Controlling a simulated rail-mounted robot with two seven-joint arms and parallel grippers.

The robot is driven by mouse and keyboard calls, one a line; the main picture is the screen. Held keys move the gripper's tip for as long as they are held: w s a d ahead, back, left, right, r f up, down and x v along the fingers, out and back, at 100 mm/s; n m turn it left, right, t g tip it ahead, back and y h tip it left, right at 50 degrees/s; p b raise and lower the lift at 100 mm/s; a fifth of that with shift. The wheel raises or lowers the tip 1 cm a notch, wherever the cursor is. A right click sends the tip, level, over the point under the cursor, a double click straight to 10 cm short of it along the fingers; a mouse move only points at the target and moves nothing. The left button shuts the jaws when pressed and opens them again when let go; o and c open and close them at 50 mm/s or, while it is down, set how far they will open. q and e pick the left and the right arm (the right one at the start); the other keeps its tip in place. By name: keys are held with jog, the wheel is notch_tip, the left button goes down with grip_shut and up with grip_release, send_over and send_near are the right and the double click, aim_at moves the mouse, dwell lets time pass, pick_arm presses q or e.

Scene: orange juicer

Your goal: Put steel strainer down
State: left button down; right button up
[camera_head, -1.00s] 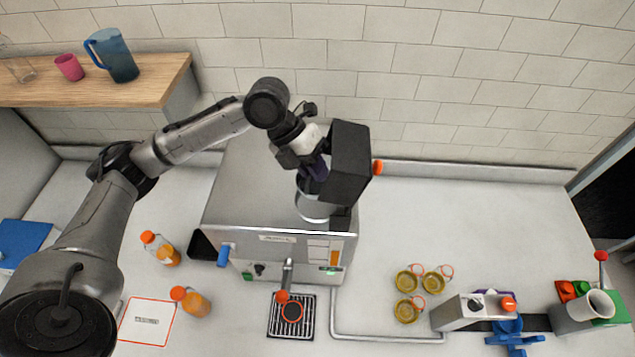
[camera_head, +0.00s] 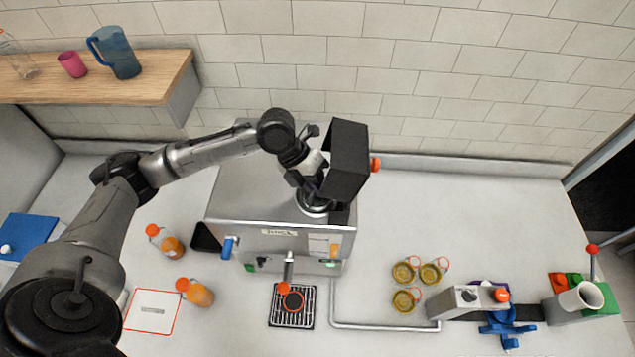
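The juicer (camera_head: 265,200) is a steel box standing on the counter. The steel strainer (camera_head: 313,206) is at the juicer's top opening, and only its upper rim shows; the rest is sunk in the opening or hidden. My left gripper (camera_head: 311,190) is right above the rim and appears shut on the strainer, though its fingertips are small and partly covered by the black hopper. My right gripper is not in view.
The black hopper (camera_head: 347,160) stands close on the right of my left gripper. Orange juice bottles (camera_head: 199,293) are at the left front, a drip grate (camera_head: 292,319) in front of the juicer, and several small jars (camera_head: 404,272) at right. The counter's back right is clear.

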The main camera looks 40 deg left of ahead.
pick_arm(q)
jog(key=shift+f, duration=0.15)
jog(key=c, duration=1.2)
grip_release()
jog(key=shift+r, duration=0.2)
jog(key=shift+a+r, duration=0.2)
jog(key=shift+a, duration=0.05)
jog(key=shift+b+v, duration=1.2)
jog(key=shift+v, duration=4.45)
jog(key=shift+d+r, duration=0.1)
